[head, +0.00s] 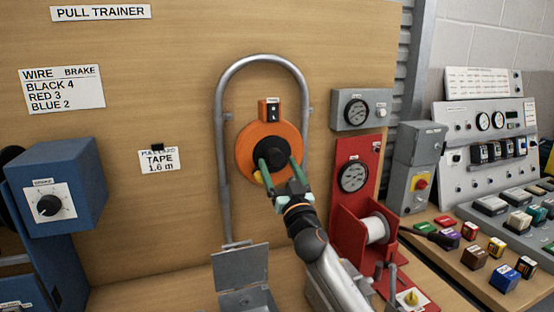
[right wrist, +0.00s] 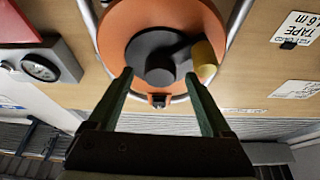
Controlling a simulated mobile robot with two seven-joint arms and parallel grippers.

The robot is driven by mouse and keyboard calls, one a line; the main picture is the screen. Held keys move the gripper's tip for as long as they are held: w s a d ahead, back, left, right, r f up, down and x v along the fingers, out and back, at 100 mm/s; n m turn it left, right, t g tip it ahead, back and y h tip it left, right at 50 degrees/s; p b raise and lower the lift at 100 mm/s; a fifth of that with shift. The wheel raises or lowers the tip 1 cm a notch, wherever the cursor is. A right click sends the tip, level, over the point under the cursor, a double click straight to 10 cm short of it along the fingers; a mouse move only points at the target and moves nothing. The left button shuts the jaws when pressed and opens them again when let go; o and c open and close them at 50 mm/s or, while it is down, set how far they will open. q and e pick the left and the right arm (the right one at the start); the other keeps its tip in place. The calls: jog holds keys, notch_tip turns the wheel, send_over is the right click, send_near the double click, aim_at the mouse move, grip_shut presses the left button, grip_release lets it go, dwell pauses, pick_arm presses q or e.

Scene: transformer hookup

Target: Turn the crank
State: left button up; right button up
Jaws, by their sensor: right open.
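The crank is an orange disc (head: 243,147) on the wooden board, with a dark hub and arm (head: 277,153) and a yellow knob (head: 257,177). In the right wrist view the disc (right wrist: 115,32), dark hub (right wrist: 152,60) and yellow knob (right wrist: 204,58) show clearly. My right gripper (head: 279,165) is open in front of the disc, with its green fingers spread across the hub. In the right wrist view, the right gripper (right wrist: 159,80) has nothing between its fingers; the knob lies just beyond the right fingertip. I cannot tell whether they touch. My left gripper is out of view.
A grey pipe hoop (head: 221,130) arches around the disc. A blue box with a dial (head: 75,180) juts out at the left. A red panel with a gauge (head: 355,205) and a wire spool (head: 375,229) stand right of my forearm. An open grey box (head: 241,268) sits below.

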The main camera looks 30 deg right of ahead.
jog(key=shift+x, duration=0.95)
grip_shut()
jog(key=shift+f, duration=0.1)
